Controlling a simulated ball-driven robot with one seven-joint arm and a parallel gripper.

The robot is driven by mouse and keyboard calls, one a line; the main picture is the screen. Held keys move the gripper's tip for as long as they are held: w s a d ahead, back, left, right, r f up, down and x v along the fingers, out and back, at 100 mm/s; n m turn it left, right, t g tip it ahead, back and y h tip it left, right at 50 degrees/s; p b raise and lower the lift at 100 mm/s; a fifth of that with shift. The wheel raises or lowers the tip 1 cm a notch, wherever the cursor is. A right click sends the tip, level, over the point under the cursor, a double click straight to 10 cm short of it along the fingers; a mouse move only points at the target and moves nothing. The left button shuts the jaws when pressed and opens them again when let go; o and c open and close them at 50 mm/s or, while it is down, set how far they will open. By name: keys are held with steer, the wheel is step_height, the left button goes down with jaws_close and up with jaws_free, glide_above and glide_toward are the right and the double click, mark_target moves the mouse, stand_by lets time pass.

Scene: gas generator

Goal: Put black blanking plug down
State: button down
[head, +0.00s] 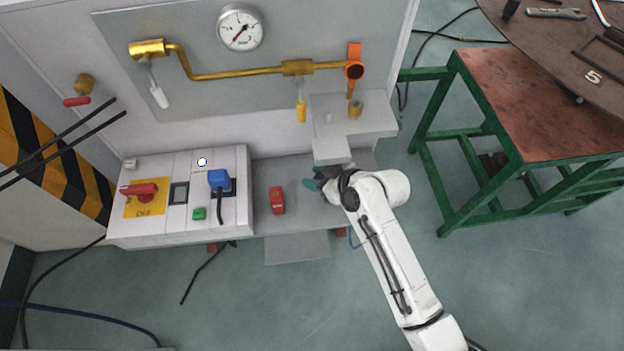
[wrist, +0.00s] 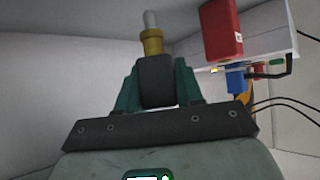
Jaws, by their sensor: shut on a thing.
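The black blanking plug (wrist: 157,82) is in the wrist view, between the two green fingers of my gripper (wrist: 158,88). The fingers touch it on both sides and are shut on it. A brass collar and a pale grey tip line up beyond its far end; I cannot tell for sure whether they belong to the plug. In the head view my gripper (head: 316,183) is low over the grey ledge (head: 300,222), just below the grey stepped bracket (head: 378,122). The plug is not clear in that view, and I cannot tell whether it touches anything.
A red block (head: 277,200) stands on the ledge left of my gripper. Further left is the control box (head: 236,212) with a blue plug (head: 219,180) and red switch (head: 140,191). Brass piping (head: 230,74) runs above. A green-framed table (head: 530,95) stands at right.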

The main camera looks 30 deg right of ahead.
steer(key=shift+w+a+f, duration=0.1)
steer(key=shift+w+f, duration=0.1)
steer(key=shift+f, duration=0.4)
steer(key=shift+w+a+f, duration=0.15)
steer(key=shift+w+f, duration=0.1)
steer(key=shift+f, duration=0.3)
steer(key=shift+w+a+f, duration=0.1)
steer(key=shift+w+f, duration=0.1)
steer(key=shift+f, duration=0.4)
steer(key=shift+f, duration=0.15)
steer(key=c, duration=0.7)
jaws_free()
